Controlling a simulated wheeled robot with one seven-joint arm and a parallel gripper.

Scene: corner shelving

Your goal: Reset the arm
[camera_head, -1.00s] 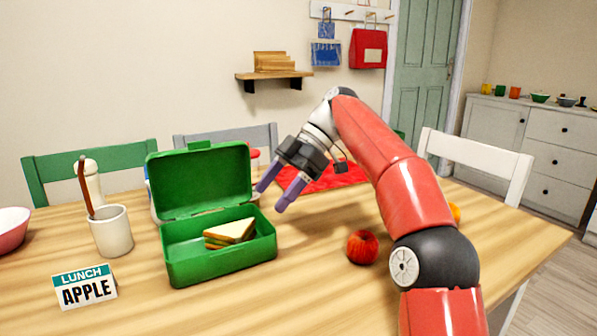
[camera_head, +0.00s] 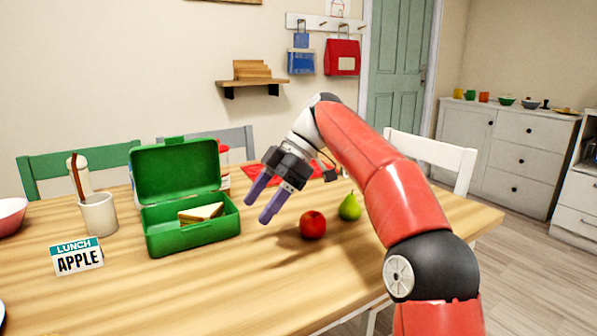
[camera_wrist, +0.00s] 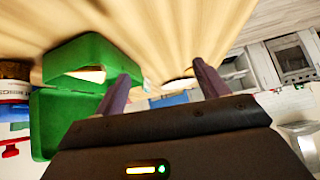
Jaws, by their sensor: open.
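My gripper (camera_head: 266,203) is open and empty, with purple fingers pointing down and to the left above the table. It hangs between the green lunchbox and the red apple (camera_head: 313,225), apart from both. In the wrist view its two fingers (camera_wrist: 158,86) stand well apart with nothing held between them. The open green lunchbox (camera_head: 195,240) holds a sandwich (camera_head: 201,213); it also shows in the wrist view (camera_wrist: 45,118).
A green pear (camera_head: 350,207) lies right of the apple, close to my arm. A beige cup (camera_head: 98,215) and a pink bowl (camera_head: 10,217) stand at the left. Chairs (camera_head: 430,155) line the table (camera_head: 190,295). Its front middle is largely clear.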

